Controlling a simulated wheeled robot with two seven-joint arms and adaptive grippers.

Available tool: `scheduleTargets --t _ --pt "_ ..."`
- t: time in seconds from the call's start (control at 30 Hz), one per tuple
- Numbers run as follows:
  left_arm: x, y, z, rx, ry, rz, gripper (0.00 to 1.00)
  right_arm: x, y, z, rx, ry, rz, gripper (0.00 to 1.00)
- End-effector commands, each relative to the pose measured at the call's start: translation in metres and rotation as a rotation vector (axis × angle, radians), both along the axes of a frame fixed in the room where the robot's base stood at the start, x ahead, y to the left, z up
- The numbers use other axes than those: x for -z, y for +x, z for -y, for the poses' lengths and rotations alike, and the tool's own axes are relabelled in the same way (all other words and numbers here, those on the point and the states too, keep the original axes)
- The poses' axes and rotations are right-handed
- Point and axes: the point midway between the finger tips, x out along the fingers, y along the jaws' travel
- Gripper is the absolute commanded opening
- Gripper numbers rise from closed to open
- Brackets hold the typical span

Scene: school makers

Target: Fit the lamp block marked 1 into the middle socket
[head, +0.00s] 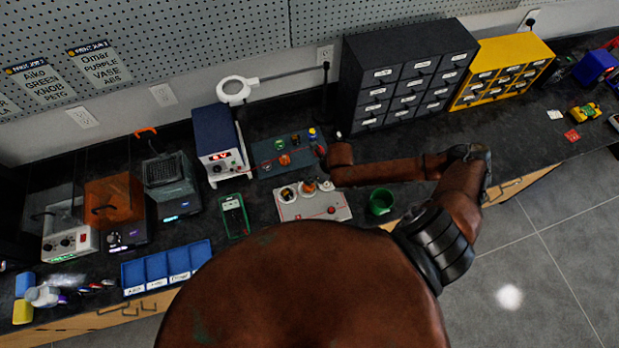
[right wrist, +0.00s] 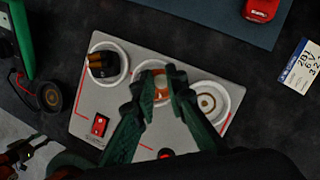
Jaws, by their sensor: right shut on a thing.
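The light grey socket board (head: 313,207) lies on the dark bench. In the right wrist view the board (right wrist: 105,75) has three round white sockets in a row. The left socket (right wrist: 95,77) holds a black block with brown tops. The right socket (right wrist: 208,103) shows a bare ringed centre. My right gripper (right wrist: 159,88) is shut on a small orange and white lamp block (right wrist: 160,82) over the middle socket (right wrist: 150,66). The fingers hide much of the block and socket; I cannot read its mark or tell whether it is seated. My left gripper is not in view.
A red switch (right wrist: 99,125) sits on the board's near left. A blue mat (head: 262,153) with small parts lies behind. A power supply (head: 216,145) and black drawers (head: 400,75) stand behind.

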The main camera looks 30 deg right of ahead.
Motion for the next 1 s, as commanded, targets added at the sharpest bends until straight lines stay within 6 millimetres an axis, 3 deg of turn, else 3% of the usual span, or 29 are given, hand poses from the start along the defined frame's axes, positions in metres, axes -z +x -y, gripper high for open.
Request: scheduleTargets --t 0.3,1.0 --pt "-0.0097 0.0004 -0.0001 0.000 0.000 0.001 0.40 -0.0099 0.0007 -0.0002 -0.001 0.000 0.002 0.00" --pt "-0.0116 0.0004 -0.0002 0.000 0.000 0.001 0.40 -0.0115 0.0016 -0.0020 -0.002 0.002 0.006 0.00"
